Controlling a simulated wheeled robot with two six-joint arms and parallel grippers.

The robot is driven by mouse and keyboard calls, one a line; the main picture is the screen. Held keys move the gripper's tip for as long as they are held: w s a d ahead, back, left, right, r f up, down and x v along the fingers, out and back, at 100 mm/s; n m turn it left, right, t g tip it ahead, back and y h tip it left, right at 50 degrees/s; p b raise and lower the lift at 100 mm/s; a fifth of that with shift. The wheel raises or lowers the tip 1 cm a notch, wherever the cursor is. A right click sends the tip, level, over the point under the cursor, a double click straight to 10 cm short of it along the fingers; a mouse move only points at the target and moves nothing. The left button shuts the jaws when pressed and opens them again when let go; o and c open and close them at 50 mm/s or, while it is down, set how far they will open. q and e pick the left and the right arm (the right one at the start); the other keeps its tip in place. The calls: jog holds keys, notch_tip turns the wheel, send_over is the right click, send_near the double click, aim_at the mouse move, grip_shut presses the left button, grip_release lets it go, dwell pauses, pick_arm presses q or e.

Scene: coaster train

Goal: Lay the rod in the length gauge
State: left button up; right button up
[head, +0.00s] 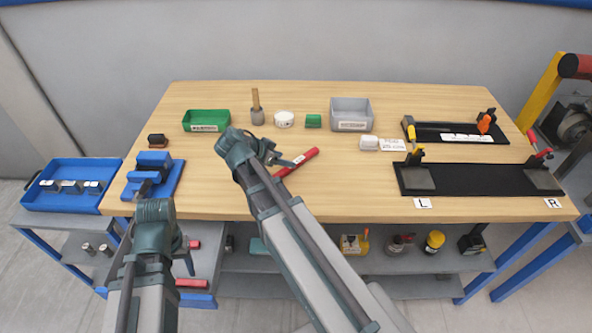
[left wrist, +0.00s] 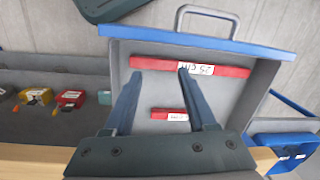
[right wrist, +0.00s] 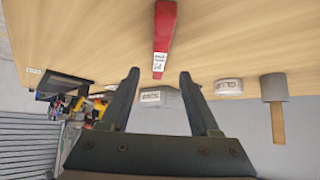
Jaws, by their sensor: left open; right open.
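A red rod (head: 297,163) with a white label lies on the table, angled, just beyond my right gripper (head: 284,162). In the right wrist view the rod (right wrist: 163,30) points toward the gap between the open, empty fingers (right wrist: 160,76). My left gripper (head: 188,256) is open and empty above an open drawer (left wrist: 228,100). That drawer holds a longer red rod (left wrist: 158,64) and a shorter one (left wrist: 163,113). A long black gauge plate (head: 470,180) with end pieces and L and R tags lies front right. A second black fixture (head: 430,133) lies behind it; I cannot tell which is the length gauge.
A green bin (head: 207,115), a grey bin (head: 366,110), a white roll (head: 284,119) and a small green box (head: 313,121) stand along the back. A blue vise (head: 152,170) is at left. The middle front tabletop is mostly clear.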

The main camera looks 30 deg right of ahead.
aim_at(296, 162)
pick_arm(q)
jog(key=shift+f, duration=0.3)
pick_arm(e)
jog(key=shift+w+d+f, duration=0.1)
jog(key=shift+d+f, duration=0.2)
jog(key=shift+d, duration=0.05)
pick_arm(q)
notch_tip(296, 162, down, 4)
jog(key=b, duration=0.3)
jog(key=shift+r+b, duration=0.15)
jog(key=shift+b, duration=0.25)
pick_arm(e)
jog(key=x, duration=0.5)
jog(key=shift+d+f, duration=0.1)
pick_arm(q)
jog(key=shift+r, duration=0.1)
pick_arm(e)
grip_shut()
